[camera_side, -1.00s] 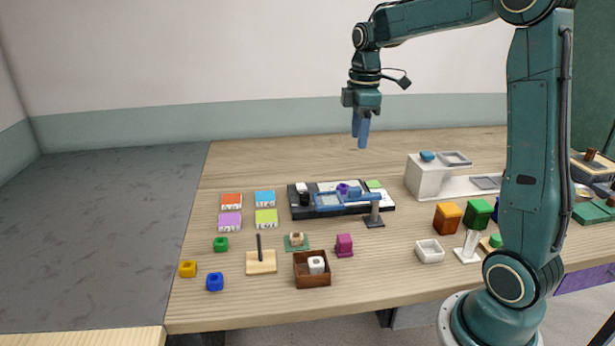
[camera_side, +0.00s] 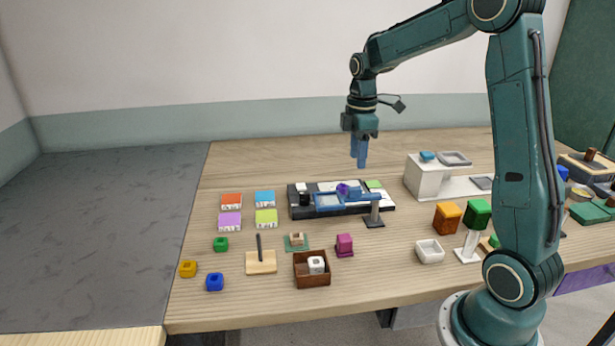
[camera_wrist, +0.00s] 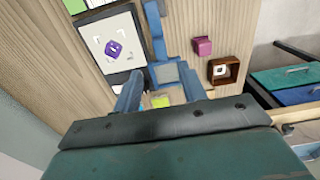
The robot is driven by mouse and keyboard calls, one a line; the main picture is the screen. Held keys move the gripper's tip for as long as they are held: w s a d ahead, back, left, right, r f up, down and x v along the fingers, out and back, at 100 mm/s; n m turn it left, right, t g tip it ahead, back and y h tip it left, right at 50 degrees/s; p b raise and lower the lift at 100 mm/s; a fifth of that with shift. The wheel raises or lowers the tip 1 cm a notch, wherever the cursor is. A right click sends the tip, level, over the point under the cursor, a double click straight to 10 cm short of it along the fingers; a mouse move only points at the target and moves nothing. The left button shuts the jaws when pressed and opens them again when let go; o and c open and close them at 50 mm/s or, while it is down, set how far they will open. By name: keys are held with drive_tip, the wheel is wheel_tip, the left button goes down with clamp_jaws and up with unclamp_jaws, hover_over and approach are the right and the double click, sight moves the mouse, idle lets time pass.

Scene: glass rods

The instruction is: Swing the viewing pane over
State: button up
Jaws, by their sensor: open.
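The viewing pane is a blue frame (camera_side: 328,202) on a blue bar that runs right to a post on a dark base (camera_side: 374,221). It sits over the front left of a black-and-white tray (camera_side: 299,211). The bar also shows in the wrist view (camera_wrist: 155,30). A small blue block (camera_side: 354,191) is beside the bar, behind it. A purple block (camera_side: 342,188) sits on a white square of the tray; it shows in the wrist view too (camera_wrist: 113,47). My gripper (camera_side: 360,164) is open and empty, above the tray's back right, touching nothing.
Orange, blue, purple and green labelled blocks (camera_side: 230,200) stand left of the tray. A magenta block (camera_side: 344,245) and a brown box (camera_side: 312,281) lie in front. A white stand (camera_side: 425,178) is to the right. Bare table lies behind the tray.

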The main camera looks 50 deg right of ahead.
sight(355, 188)
wheel_tip(355, 188, down, 9)
drive_tip(key=shift+r, duration=0.1)
idle(0.3)
clamp_jaws()
